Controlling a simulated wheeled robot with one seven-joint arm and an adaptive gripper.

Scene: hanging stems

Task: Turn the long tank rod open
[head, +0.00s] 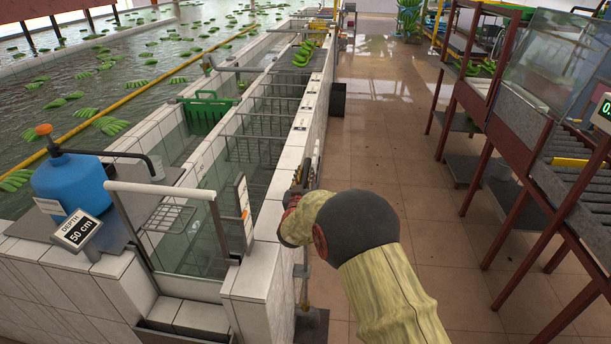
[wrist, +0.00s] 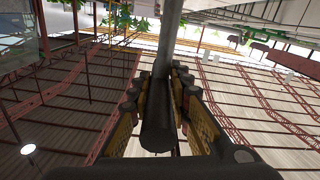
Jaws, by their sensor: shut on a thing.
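The long rod (wrist: 158,125) is grey and round. In the wrist view it runs from the top edge down between the fingers, and its near end shows. My gripper (wrist: 160,90) is shut on it, with a finger on each side. In the head view my gripper (head: 303,185) is at the outer side of the white-tiled tank wall, with my arm coming from the lower right. My arm and gripper hide much of the rod there, and I cannot tell its angle.
The tiled tank (head: 262,262) holds water and metal racks. A conveyor frame (head: 500,215) stands to the right. The brown tiled floor (head: 385,125) between is clear.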

